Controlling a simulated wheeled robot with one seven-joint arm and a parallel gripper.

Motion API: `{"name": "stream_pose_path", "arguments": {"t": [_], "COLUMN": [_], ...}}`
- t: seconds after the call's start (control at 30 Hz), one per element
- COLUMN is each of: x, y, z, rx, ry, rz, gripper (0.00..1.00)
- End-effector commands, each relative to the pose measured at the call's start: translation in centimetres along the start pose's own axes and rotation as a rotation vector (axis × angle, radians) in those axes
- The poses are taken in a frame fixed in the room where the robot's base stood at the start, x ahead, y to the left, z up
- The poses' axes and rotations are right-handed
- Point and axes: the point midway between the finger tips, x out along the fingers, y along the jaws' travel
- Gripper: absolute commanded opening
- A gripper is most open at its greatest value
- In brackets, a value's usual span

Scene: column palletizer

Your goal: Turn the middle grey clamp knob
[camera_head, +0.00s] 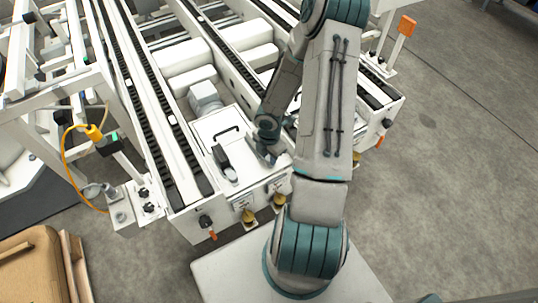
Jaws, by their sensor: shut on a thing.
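My gripper (271,157) is low over the front end of the white conveyor frame, right of a white cover plate (215,130). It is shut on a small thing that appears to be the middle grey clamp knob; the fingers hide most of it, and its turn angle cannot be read.
A black handle block (221,158) stands on the plate left of my gripper. A dark knob (205,221) and yellow fittings (248,215) are on the front face. Dark roller chains (180,150) run along the rails. The floor at right (450,190) is clear.

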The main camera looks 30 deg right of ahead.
Motion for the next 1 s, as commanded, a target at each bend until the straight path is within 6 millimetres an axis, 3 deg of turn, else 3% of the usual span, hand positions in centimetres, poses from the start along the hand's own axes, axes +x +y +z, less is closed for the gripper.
{"name": "stream_pose_path", "arguments": {"t": [0.37, 1.0], "x": [0.04, 0.03], "y": [0.04, 0.05], "z": [0.07, 0.08], "rx": [0.136, 0.725], "ry": [-0.003, -0.002], "rz": [0.001, 0.002], "gripper": [0.03, 0.03]}}
